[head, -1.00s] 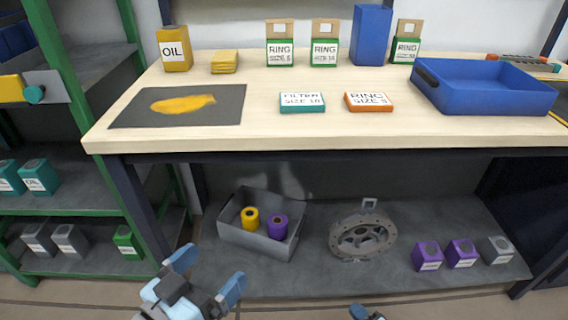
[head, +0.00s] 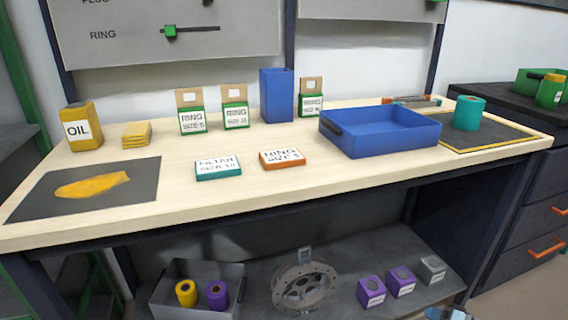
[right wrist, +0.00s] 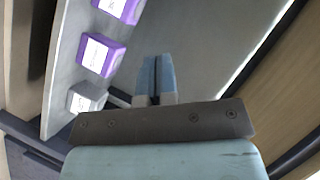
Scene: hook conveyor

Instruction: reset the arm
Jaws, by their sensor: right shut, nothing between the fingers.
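My right gripper (right wrist: 156,78) is shut and empty in the right wrist view, its blue fingertips together. Beside it in that view are purple boxes (right wrist: 99,53) and a grey box (right wrist: 87,98) on the lower shelf. In the head view only a small part of my right gripper (head: 445,314) shows at the bottom edge, in front of the lower shelf. My left gripper is outside both current views.
Below are a grey bin (head: 165,295), a metal wheel (head: 305,285) and purple boxes (head: 371,290). The bench front is clear.

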